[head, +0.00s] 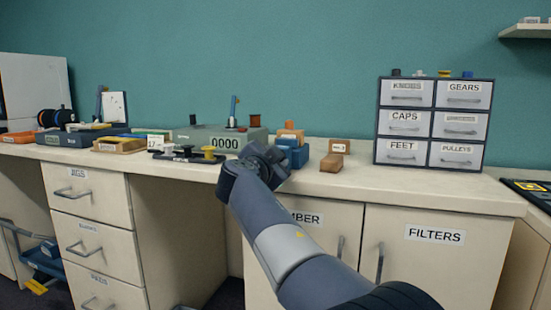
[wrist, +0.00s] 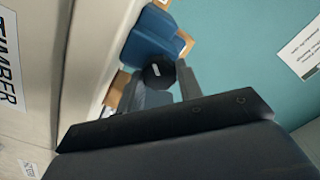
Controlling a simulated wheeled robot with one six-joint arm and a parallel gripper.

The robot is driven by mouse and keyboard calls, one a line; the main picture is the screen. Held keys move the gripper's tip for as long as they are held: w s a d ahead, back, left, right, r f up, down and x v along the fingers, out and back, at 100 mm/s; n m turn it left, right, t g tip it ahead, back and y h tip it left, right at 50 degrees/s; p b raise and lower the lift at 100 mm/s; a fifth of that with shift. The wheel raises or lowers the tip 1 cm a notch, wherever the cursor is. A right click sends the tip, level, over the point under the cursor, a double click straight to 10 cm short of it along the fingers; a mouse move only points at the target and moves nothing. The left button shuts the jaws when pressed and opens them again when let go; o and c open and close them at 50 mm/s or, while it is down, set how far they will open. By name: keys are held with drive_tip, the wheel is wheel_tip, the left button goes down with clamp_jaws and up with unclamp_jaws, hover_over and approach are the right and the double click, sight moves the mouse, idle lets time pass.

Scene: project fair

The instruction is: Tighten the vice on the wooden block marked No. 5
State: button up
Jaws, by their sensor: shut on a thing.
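The blue vice (head: 297,157) stands on the bench just beyond my gripper (head: 276,160). It also shows in the wrist view (wrist: 148,47). A tan wooden block (head: 291,134) sits at the top of the vice; its marking is not readable, and I cannot tell how tightly it is held. In the wrist view a round black knob (wrist: 158,75) with a pale mark lies at the vice's near side. My gripper (wrist: 159,84) is shut on this knob, one finger on each side. My arm hides part of the vice in the head view.
Two more wooden blocks, one labelled (head: 339,147) and one lying nearer (head: 331,164), are right of the vice. A labelled drawer cabinet (head: 434,122) stands further right.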

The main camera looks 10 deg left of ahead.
drive_tip(key=m, duration=0.3)
drive_tip(key=shift+m, duration=0.3)
drive_tip(key=shift+f+m, duration=0.1)
drive_tip(key=shift+m, duration=1.7)
drive_tip(key=o, duration=1)
drive_tip(key=v, duration=1)
drive_tip(key=shift+s+a, duration=0.1)
drive_tip(key=shift+s, duration=0.3)
drive_tip(key=shift+w, duration=0.1)
